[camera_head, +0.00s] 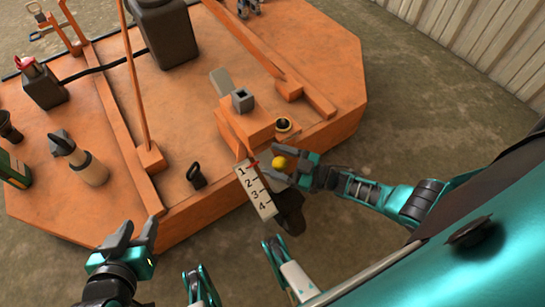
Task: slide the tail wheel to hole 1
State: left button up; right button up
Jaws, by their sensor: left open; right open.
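The numbered plate (265,208), marked 1 to 4, sticks out from the near edge of the orange deck, with 1 at the deck end. A small red piece (253,162) shows beside the 1. A yellow ball (279,162) is just right of the plate's upper end. A dark shape, perhaps the tail wheel (291,218), is below the plate and partly hidden. My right gripper (292,173) is open at the yellow ball; I cannot tell if it touches. My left gripper (138,235) is open and empty, off the deck's front left edge.
Concrete floor (400,120) is clear at right; a corrugated wall (490,40) stands beyond.

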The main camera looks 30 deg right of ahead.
jog(key=v, duration=1.1)
jog(key=shift+s+d+p, duration=0.2)
jog(key=shift+d+p, duration=0.05)
jog(key=shift+p, duration=0.05)
